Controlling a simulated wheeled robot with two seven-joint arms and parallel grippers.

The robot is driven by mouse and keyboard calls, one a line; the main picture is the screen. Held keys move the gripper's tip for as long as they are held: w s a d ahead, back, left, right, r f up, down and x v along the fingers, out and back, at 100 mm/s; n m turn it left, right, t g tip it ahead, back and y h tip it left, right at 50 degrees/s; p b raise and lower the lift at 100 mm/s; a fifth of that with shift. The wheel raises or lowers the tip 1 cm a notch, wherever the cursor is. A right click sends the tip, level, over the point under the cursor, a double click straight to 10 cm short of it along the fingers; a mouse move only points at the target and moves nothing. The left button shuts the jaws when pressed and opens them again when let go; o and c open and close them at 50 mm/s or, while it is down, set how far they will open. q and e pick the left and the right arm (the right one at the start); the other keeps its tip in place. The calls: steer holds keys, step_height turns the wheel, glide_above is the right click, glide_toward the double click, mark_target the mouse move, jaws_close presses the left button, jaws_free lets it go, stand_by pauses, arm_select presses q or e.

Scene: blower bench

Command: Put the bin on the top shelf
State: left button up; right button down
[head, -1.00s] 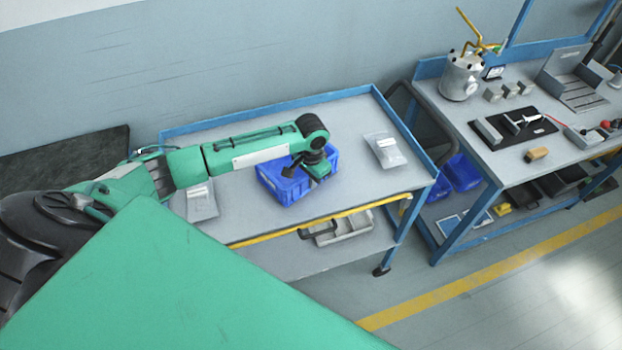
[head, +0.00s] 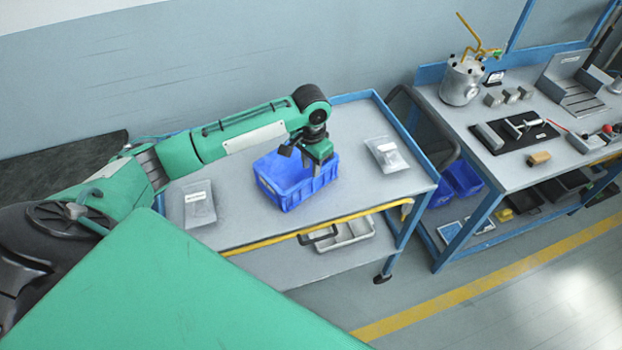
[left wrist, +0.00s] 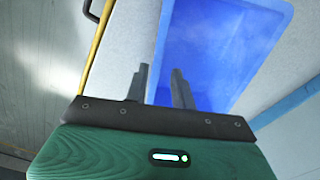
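A blue bin (head: 290,185), open at the top and apparently empty, stands upright on the top shelf (head: 240,220) of a blue-framed cart. My left gripper (head: 317,168) points down at the bin's right end. In the left wrist view its two fingers (left wrist: 160,88) are apart, with nothing held between them, and the bin (left wrist: 225,45) shows beyond them. One bin edge lines up between the fingers; I cannot tell whether the fingers are above the rim or around it. My right gripper is not in view.
Packets lie left (head: 200,203) and right (head: 386,154) of the bin. A grey tray (head: 343,234) is on the cart's lower shelf. A yellow strip (head: 290,234) edges the cart's front. At right stands a workbench (head: 520,165) with a metal pot (head: 461,80) and blue bins (head: 462,176) below.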

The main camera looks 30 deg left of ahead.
arm_select(q)
steer(key=shift+r, duration=1.65)
